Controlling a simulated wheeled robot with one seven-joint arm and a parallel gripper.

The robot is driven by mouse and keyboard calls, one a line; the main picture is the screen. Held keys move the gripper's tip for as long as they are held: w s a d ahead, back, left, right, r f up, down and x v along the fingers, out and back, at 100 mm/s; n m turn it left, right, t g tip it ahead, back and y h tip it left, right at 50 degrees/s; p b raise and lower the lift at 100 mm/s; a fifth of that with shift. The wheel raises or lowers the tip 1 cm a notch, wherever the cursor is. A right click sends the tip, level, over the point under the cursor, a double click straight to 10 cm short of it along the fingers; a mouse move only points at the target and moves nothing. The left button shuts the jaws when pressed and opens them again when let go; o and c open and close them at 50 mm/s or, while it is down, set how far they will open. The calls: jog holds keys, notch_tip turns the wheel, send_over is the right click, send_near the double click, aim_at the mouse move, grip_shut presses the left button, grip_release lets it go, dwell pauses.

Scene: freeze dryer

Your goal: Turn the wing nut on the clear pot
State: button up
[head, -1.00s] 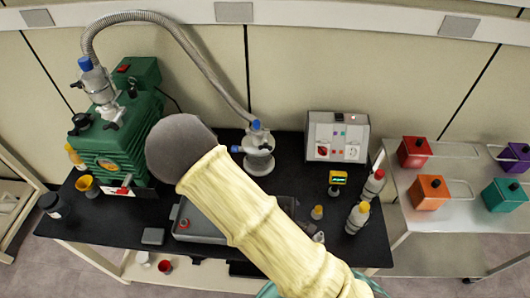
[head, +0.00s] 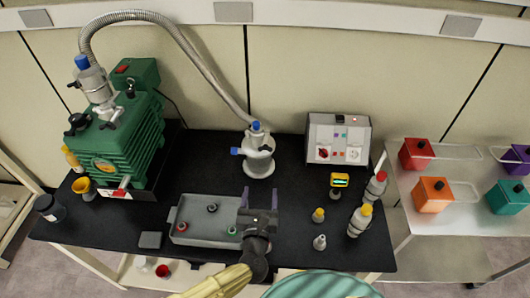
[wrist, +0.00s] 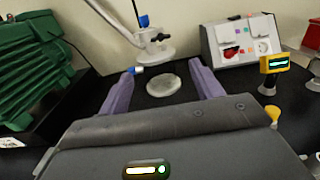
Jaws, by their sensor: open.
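The likely clear pot (head: 258,160), a pale, rounded vessel with blue-tipped fittings, stands at the back middle of the black bench in the head view. The hose joins its top. I cannot make out a wing nut on it. In the wrist view a grey fitting (wrist: 155,40) with blue ends and a round pale disc (wrist: 163,86) show ahead of the fingers. My gripper (head: 260,196) is open and empty, with its two purple fingers apart, in front of the pot. The fingers (wrist: 162,72) also show in the wrist view, either side of the disc.
A green pump (head: 120,135) stands at the left, with a hose (head: 185,45) arching to the pot. A grey tray (head: 185,238) lies left of my gripper. A control box (head: 338,140), a yellow gauge (head: 339,182) and several bottles are at the right. Coloured boxes sit on a side cart (head: 455,195).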

aim_at(265, 150)
jog(key=shift+w, duration=0.1)
jog(key=w+p, duration=0.2)
jog(key=w, duration=0.3)
jog(key=w+p, duration=0.2)
jog(key=w, duration=0.3)
jog(key=w+p, duration=0.2)
jog(key=w, duration=0.4)
jog(key=shift+d+r, duration=0.1)
jog(key=shift+d, duration=0.3)
jog(key=shift+w, duration=0.65)
jog(key=c, duration=1)
